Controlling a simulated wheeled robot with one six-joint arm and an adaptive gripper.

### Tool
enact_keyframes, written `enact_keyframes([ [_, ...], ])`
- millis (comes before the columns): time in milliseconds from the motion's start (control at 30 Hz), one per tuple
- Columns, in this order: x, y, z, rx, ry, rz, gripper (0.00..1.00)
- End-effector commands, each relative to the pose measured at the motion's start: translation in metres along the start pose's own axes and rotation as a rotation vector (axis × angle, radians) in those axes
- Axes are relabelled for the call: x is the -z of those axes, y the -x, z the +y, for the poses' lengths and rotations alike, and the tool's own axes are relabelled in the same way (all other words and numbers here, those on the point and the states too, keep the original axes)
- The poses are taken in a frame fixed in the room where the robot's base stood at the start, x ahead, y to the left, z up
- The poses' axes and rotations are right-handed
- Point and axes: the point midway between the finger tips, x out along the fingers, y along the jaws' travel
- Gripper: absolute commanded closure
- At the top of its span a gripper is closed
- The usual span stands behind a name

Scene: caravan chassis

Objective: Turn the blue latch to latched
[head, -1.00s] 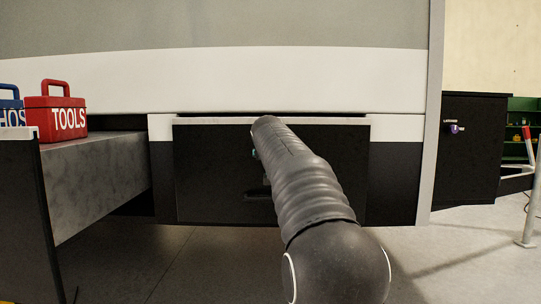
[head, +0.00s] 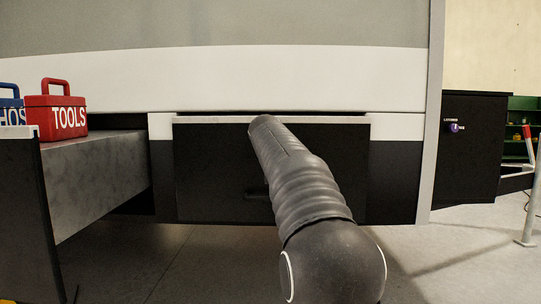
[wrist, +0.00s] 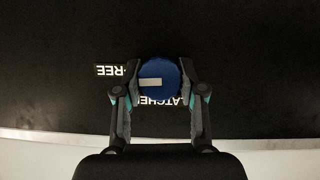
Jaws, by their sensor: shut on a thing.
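The blue latch (wrist: 165,72) is a round blue knob on a dark panel in the wrist view. Its white mark lies on the left half and points left, toward the FREE label (wrist: 108,70). The LATCHED label (wrist: 158,99) is just below the knob, partly covered by it and a finger. My gripper (wrist: 161,66) is shut on the blue latch, one finger on each side. In the head view my arm hides both the latch and the gripper, in front of the dark front panel (head: 215,170).
A red TOOLS box (head: 58,108) and a blue box (head: 10,108) stand at left. At right, a black cabinet (head: 475,165) carries a purple knob (head: 455,128). The floor in front is clear.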

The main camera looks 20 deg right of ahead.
Motion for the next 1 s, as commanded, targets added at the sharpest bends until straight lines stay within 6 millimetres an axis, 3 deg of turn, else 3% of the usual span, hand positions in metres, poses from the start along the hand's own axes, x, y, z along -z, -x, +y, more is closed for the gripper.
enact_keyframes([
  [1000, -0.0030, -0.0015, -0.0040, -0.347, 0.839, 0.004, 0.95],
])
